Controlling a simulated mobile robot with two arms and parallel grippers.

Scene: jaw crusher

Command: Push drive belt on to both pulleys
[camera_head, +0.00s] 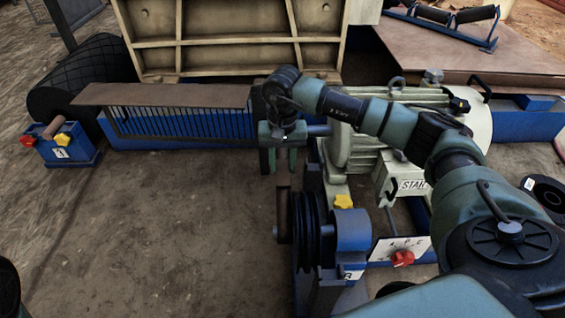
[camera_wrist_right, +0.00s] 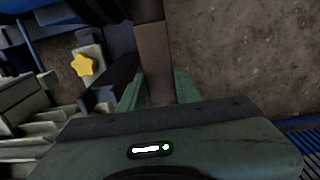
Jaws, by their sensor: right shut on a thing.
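The drive belt shows as a short brown strip (camera_head: 283,184) below my right gripper, by the left side of the black grooved pulley (camera_head: 307,232). In the right wrist view the belt (camera_wrist_right: 155,62) runs as a flat brown band down between the fingers. My right gripper (camera_head: 281,164) points down and is shut on the belt. Most of the belt is hidden, and I cannot tell whether it sits in a pulley groove. A second pulley is not clearly visible; my gripper and arm cover the area by the motor (camera_head: 352,150). My left gripper is not in view.
A blue bearing housing (camera_head: 351,232) stands right of the pulley, with a yellow star knob (camera_head: 343,201) above it. A sign with a red knob (camera_head: 403,258) is further right. A slatted blue frame (camera_head: 185,124) lies behind.

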